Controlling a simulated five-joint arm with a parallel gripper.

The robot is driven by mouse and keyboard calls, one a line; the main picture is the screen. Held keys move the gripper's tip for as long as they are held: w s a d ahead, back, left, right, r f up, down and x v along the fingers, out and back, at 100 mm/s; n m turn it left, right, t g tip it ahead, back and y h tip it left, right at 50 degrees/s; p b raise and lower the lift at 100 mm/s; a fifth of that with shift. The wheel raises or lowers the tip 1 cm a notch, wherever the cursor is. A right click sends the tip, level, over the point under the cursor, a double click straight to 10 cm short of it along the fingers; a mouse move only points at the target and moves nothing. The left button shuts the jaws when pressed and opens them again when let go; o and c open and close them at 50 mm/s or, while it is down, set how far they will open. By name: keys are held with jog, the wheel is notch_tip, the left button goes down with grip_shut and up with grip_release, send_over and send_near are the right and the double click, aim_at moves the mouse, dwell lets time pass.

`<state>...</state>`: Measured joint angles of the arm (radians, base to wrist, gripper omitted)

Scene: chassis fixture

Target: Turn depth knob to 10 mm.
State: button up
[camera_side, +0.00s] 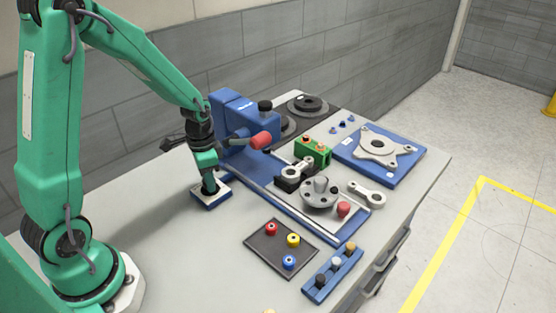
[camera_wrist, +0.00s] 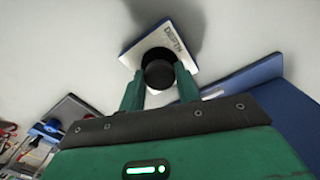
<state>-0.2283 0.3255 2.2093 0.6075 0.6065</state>
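The depth knob is a black round knob (camera_wrist: 158,74) on a white plate (camera_wrist: 168,39) marked "DEPTH" with a blue edge. In the side view this plate (camera_side: 222,195) lies on the grey bench left of the blue machine, and my gripper (camera_side: 208,183) points down over it, hiding most of the knob. In the wrist view the knob is between my two green fingertips, which reach its left and right sides. Whether they press on it or leave a small gap I cannot tell. No depth scale or reading is legible.
The blue machine (camera_side: 241,112) with a red-ended handle (camera_side: 261,140) stands close right of my gripper. A dark tray (camera_side: 265,258) with red, yellow and blue pieces lies in front. Grey metal parts (camera_side: 319,194) lie further right. Bench left of the plate is clear.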

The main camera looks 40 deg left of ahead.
jog(key=shift+w+n, duration=0.15)
jog(key=shift+n, duration=0.15)
jog(key=shift+n, duration=1.4)
jog(key=shift+o, duration=0.2)
jog(key=shift+n, duration=1.8)
jog(key=shift+r, duration=0.1)
jog(key=shift+n, duration=1.7)
